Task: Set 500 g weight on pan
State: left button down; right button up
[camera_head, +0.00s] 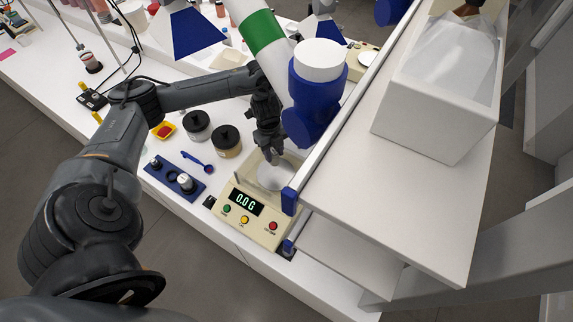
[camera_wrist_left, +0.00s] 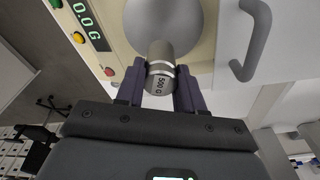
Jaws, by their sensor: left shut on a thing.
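The silver 500 g weight (camera_wrist_left: 160,68), marked "500 G", is between the two fingers of my left gripper (camera_head: 272,153), which is shut on it. In the wrist view the weight overlaps the near edge of the round grey pan (camera_wrist_left: 178,18). In the head view the pan (camera_head: 277,176) lies on the cream scale (camera_head: 251,224), whose display reads 0.0 G, and the gripper is just over its far side. I cannot make out the weight in the head view. My right gripper is not in view.
A blue holder (camera_head: 163,176) with weights, a blue scoop (camera_head: 197,161) and two dark-lidded jars (camera_head: 227,141) stand left of the scale. A white-and-blue extraction arm (camera_head: 318,90) hangs close by the gripper. A white shelf (camera_head: 420,205) with a bin borders the right.

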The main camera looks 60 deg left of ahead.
aim_at(274, 159)
pick_arm(q)
notch_tip(274, 159, down, 3)
jog(key=shift+w+b, duration=0.1)
jog(key=shift+b, duration=0.2)
jog(key=shift+f, duration=0.55)
notch_tip(274, 159, down, 4)
jog(key=shift+r+p, duration=0.25)
jog(key=shift+p, duration=0.05)
jog(key=shift+f, duration=0.1)
jog(key=shift+f, duration=0.15)
jog(key=c, duration=0.7)
grip_release()
